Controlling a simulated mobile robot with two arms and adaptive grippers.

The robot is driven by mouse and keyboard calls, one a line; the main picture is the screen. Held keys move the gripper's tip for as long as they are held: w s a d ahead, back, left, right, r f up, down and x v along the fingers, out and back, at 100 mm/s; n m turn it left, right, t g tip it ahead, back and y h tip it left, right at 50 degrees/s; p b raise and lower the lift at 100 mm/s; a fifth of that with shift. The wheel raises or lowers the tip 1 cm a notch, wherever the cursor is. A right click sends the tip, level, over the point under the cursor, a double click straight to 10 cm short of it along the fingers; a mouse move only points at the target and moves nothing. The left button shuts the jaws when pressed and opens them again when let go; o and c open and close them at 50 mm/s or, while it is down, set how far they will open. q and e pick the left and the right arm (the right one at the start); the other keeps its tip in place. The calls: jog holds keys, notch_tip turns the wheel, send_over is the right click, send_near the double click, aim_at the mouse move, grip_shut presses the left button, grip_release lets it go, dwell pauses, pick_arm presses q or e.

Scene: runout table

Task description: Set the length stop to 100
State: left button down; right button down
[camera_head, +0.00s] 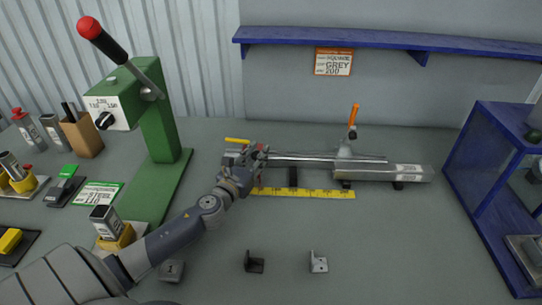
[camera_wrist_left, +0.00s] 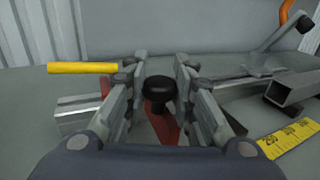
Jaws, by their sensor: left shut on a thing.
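My left gripper (camera_head: 258,157) is at the left end of the runout rails (camera_head: 320,158). In the left wrist view my left gripper (camera_wrist_left: 161,68) has its fingers on both sides of a black knob (camera_wrist_left: 160,90) and is shut on it. The knob sits on a red part (camera_wrist_left: 163,125), seemingly the length stop, mostly hidden by the fingers. A yellow scale (camera_head: 303,193) lies along the front of the rails; it also shows in the left wrist view (camera_wrist_left: 288,138). Its figures are too small to tell the stop's setting. My right gripper is not in view.
A yellow handle (camera_head: 237,140) is just behind my gripper. A grey square tube (camera_head: 385,173) lies at the right, by an orange-handled clamp (camera_head: 353,115). A green press (camera_head: 160,135) stands left, a blue frame (camera_head: 490,185) right. Two small brackets (camera_head: 318,262) lie in front.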

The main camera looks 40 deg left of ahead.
pick_arm(q)
jog(key=shift+s+a+f, duration=0.1)
jog(key=shift+s+f, duration=0.1)
jog(key=c, duration=1.5)
grip_release()
jog(key=shift+o, duration=0.8)
jog(key=shift+r, duration=0.2)
jog(key=shift+s, duration=0.1)
jog(key=s, duration=0.4)
jog(key=s+d, duration=0.1)
jog(key=s, duration=0.3)
jog(key=s+d, duration=0.1)
jog(key=s, duration=0.2)
jog(key=shift+s, duration=0.4)
